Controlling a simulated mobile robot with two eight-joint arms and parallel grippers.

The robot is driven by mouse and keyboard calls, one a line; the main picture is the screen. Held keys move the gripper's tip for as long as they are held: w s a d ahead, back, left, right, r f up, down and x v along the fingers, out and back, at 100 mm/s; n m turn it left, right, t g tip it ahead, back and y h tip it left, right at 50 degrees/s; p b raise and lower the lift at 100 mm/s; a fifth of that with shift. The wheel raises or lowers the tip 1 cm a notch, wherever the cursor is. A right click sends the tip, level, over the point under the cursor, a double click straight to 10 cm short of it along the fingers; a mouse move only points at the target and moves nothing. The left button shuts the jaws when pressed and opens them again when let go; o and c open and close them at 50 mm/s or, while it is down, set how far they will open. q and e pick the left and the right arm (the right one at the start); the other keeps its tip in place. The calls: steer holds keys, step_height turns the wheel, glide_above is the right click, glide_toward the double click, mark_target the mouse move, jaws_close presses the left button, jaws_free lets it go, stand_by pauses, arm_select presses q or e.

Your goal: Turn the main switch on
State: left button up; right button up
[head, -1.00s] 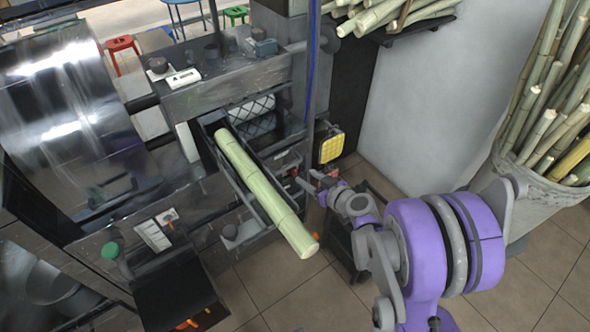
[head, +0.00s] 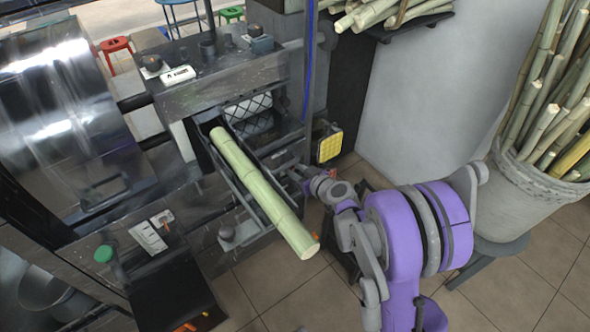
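My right gripper (head: 287,174) is at the right side of the press (head: 215,84), just right of the feed chute. It is small and dark against the machine, and I cannot tell whether its fingers are open or touching anything. No part that is clearly the main switch shows beside it; that spot is partly covered by the gripper and wrist. A white switch plate (head: 148,236) with a small orange part next to it is on the front of the press at the lower left, far from the gripper. My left gripper is not in view.
A sugarcane stalk (head: 262,190) lies in the chute and sticks out near my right forearm. A yellow padded block (head: 330,147) is just above my wrist. A grey pot of cane (head: 540,205) stands at the right. A green button (head: 104,253) is at lower left.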

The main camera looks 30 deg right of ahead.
jaws_close()
steer(key=shift+d, duration=0.1)
steer(key=m+y, duration=0.2)
steer(key=m, duration=0.1)
steer(key=d+m+y+b, duration=0.1)
steer(key=m+y, duration=0.1)
steer(key=m, duration=0.1)
steer(key=f+m+t+y, duration=0.1)
steer(key=m, duration=0.1)
steer(key=shift+w+d+m+y, duration=0.2)
steer(key=shift+d+m+y, duration=0.1)
steer(key=shift+m+y, duration=0.1)
steer(key=m+b, duration=0.1)
steer(key=m+t+y+b, duration=0.1)
steer(key=m, duration=0.1)
steer(key=shift+f, duration=0.35)
steer(key=shift+m+t+b, duration=0.3)
steer(key=shift+m+b, duration=0.1)
steer(key=shift+m, duration=0.4)
